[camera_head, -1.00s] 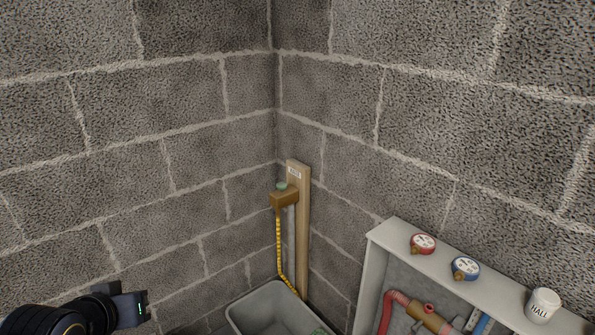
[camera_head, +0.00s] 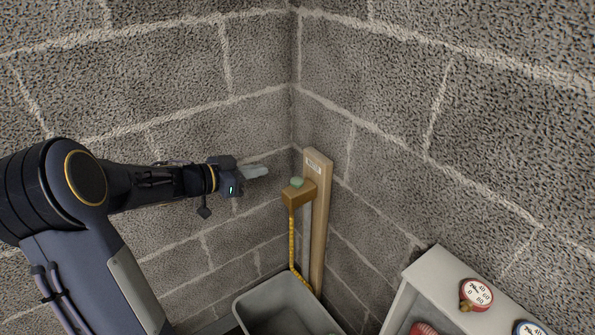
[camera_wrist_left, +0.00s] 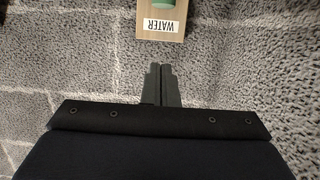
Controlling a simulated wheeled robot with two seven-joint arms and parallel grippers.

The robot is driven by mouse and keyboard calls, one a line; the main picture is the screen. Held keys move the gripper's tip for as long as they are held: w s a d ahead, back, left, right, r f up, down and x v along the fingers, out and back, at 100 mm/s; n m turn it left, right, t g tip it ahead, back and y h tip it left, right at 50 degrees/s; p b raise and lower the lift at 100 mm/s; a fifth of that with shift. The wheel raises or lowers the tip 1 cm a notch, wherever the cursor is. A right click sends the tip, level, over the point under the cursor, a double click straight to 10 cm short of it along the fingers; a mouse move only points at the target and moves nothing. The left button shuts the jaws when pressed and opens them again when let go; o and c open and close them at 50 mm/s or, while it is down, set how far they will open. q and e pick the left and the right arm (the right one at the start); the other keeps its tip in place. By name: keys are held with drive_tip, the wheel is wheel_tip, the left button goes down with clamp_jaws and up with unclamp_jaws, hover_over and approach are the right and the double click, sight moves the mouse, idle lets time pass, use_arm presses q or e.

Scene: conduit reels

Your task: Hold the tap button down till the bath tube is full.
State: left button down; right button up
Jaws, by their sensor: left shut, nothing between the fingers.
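The tap is a brown block (camera_head: 298,198) on a wooden post, with a pale green button (camera_head: 297,182) on top. A yellow hose (camera_head: 292,240) hangs from it to a grey tub (camera_head: 268,300) below; the tub's lower part is cut off, and I cannot tell its water level. My left gripper (camera_head: 264,172) is shut and empty, just left of the button and apart from it. In the left wrist view, its fingertips (camera_wrist_left: 160,68) point toward the WATER label (camera_wrist_left: 161,26), with the green button (camera_wrist_left: 160,3) at the top edge. My right gripper is not in view.
The wooden post (camera_head: 319,220) stands by the corner of rough grey block walls. A pale cabinet (camera_head: 435,262) with a red gauge (camera_head: 476,294) and a partly visible blue gauge (camera_head: 532,328) stands at the lower right.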

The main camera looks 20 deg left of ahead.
use_arm(q)
hover_over(292, 183)
wheel_tip(292, 183, down, 3)
drive_tip(key=shift+s+a+r, duration=0.15)
wheel_tip(292, 183, down, 3)
drive_tip(key=shift+s+a+r, duration=0.1)
drive_tip(key=shift+s+r, duration=0.05)
drive_tip(key=shift+r, duration=0.05)
drive_tip(key=shift+f, duration=0.55)
wheel_tip(292, 183, down, 2)
drive_tip(key=shift+f, duration=0.1)
drive_tip(key=shift+s+f, duration=0.1)
drive_tip(key=shift+f, duration=0.05)
idle(3.7)
drive_tip(key=shift+s+a, duration=0.1)
idle(1.2)
